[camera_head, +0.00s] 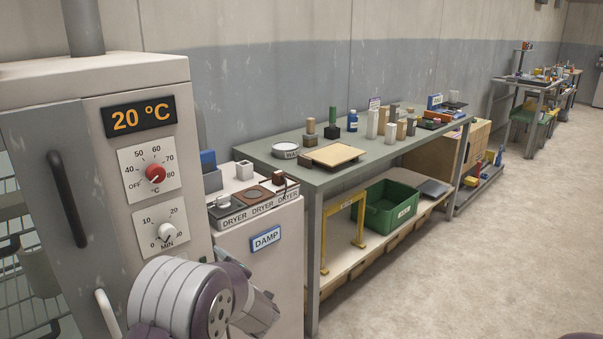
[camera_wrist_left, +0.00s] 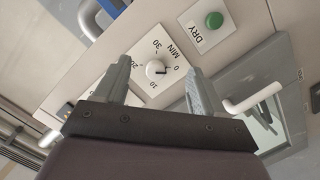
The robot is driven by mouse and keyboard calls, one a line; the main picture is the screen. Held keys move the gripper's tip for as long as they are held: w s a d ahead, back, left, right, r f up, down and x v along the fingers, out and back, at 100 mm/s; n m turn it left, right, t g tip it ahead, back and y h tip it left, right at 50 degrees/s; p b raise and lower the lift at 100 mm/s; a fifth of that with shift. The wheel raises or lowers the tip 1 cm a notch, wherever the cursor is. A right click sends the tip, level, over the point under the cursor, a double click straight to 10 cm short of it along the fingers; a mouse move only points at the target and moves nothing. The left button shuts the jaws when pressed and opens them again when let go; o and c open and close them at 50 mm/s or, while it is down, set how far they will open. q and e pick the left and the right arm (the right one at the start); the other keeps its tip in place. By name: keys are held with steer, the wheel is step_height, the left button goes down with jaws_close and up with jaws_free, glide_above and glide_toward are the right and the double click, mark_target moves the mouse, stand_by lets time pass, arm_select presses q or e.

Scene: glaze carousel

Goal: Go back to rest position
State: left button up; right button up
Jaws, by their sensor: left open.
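My left arm comes in at the bottom of the head view, in front of the grey dryer cabinet (camera_head: 150,85). Its gripper is mostly hidden there behind my own wrist. In the left wrist view my left gripper (camera_wrist_left: 157,76) is open, with its two fingers apart and nothing held. The white minute timer knob (camera_wrist_left: 156,69) shows between the fingers; I cannot tell whether they touch it. The timer knob (camera_head: 166,232) also shows in the head view, below the red temperature knob (camera_head: 155,173). My right gripper is not in view.
A green DRY button (camera_wrist_left: 214,20) and a white handle (camera_wrist_left: 252,98) are near the gripper. A white cabinet labelled DAMP (camera_head: 265,238) stands beside the dryer. A long workbench (camera_head: 375,155) with small items runs along the wall. The floor (camera_head: 480,270) at right is clear.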

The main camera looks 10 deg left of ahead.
arm_select(q)
steer(key=s+d+f+m+g+h, duration=0.2)
steer(key=s+d+f+m+h, duration=0.2)
steer(key=d+f+m+h, duration=0.55)
steer(key=s+d+f+m+g+h, duration=0.15)
steer(key=s+m+g, duration=0.65)
steer(key=s, duration=1.5)
step_height(320, 180, up, 21)
steer(key=s+a+p, duration=0.2)
steer(key=p, duration=1.7)
steer(key=shift+r+g+p, duration=0.15)
steer(key=shift+g+p, duration=0.15)
steer(key=shift+p, duration=0.1)
